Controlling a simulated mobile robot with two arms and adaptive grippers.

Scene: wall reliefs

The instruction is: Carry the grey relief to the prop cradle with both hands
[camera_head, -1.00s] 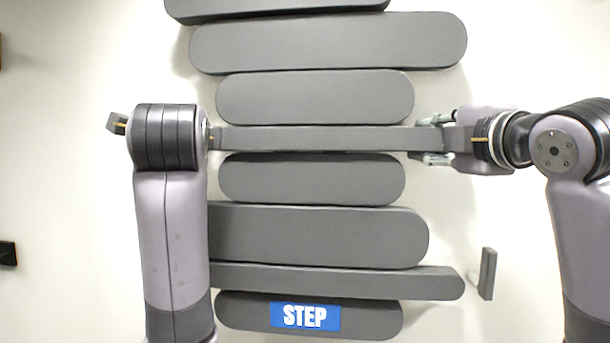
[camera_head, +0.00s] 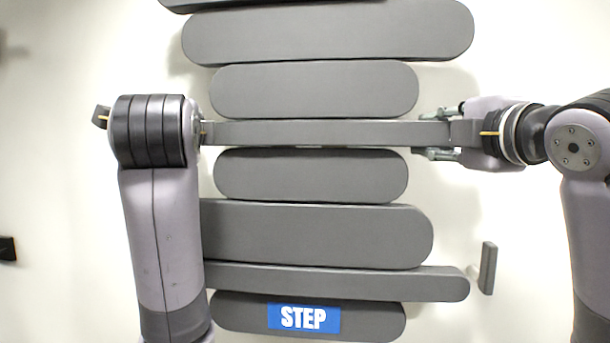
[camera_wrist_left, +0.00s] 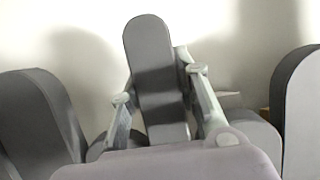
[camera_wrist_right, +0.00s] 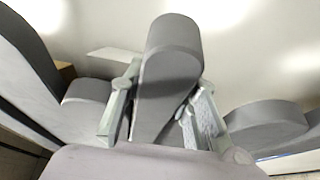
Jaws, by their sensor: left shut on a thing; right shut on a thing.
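The grey relief (camera_head: 320,133) is a long narrow bar, held level across the head view in front of the wall pieces. My right gripper (camera_head: 436,132) is shut on its right end, one finger above and one below. The right wrist view shows that end, rounded, between the fingers (camera_wrist_right: 164,95). My left gripper (camera_wrist_left: 160,88) is shut on the other end, seen in the left wrist view; in the head view my left arm hides it. I cannot pick out the prop cradle for sure in any view.
Several dark grey rounded slabs are stacked on the pale wall, including a wide one (camera_head: 320,235) below the relief. The lowest slab bears a blue STEP sign (camera_head: 304,318). A small grey block (camera_head: 487,268) juts out at lower right, and a dark block (camera_head: 7,249) sits at far left.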

